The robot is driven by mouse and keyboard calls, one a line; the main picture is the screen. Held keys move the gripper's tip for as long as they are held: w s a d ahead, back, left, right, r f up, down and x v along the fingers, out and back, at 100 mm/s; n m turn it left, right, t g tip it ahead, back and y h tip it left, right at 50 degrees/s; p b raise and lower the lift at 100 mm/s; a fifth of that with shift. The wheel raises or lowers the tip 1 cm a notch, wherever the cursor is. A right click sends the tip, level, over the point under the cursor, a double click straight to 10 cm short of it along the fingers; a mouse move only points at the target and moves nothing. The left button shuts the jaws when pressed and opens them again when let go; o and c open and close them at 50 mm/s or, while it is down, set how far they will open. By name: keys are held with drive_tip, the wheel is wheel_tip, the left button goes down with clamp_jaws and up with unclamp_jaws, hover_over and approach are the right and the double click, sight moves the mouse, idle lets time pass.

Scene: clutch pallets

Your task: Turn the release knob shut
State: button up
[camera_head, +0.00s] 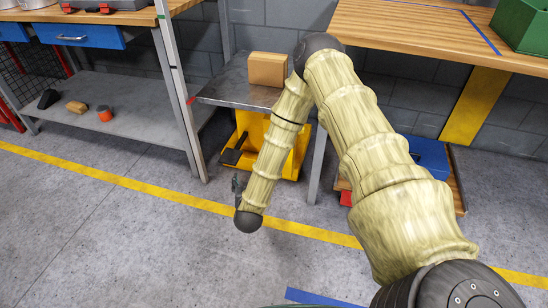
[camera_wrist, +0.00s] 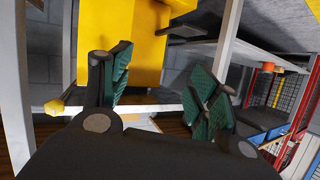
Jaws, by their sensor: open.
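The yellow lift table base (camera_head: 252,140) stands under a grey steel top (camera_head: 235,90) in the head view. Its yellow body (camera_wrist: 120,45) fills the upper middle of the wrist view, which looks turned over. A small yellow knob-like piece (camera_wrist: 54,106) shows left of the fingers there; I cannot tell for sure whether it is the release knob. My gripper (camera_head: 238,184) is in front of the lift table, above the floor. In the wrist view its green-padded fingers (camera_wrist: 165,98) are apart with nothing held between them. My forearm hides the right part of the lift table.
A brown box (camera_head: 267,69) sits on the steel top. A black pedal (camera_head: 233,154) juts out low at the front. A workbench with a lower shelf (camera_head: 130,119) stands left. A wooden table (camera_head: 420,32) and blue box (camera_head: 428,157) are right.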

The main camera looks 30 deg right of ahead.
drive_tip(key=shift+w+d+f+m+h+b, duration=0.2)
drive_tip(key=shift+w+d+m+h+b, duration=0.85)
drive_tip(key=shift+w+d+b, duration=1.75)
drive_tip(key=shift+w+d+f+m+h+b, duration=0.2)
drive_tip(key=shift+w+d+m+h+b, duration=0.4)
drive_tip(key=shift+w+d+h+b, duration=2.2)
drive_tip(key=shift+w+d+f+m+y+b, duration=0.2)
drive_tip(key=shift+w+d+m+b, duration=0.9)
drive_tip(key=shift+d, duration=3.45)
drive_tip(key=shift+s+n+b, duration=0.25)
drive_tip(key=shift+s+b, duration=0.15)
drive_tip(key=shift+s, duration=0.15)
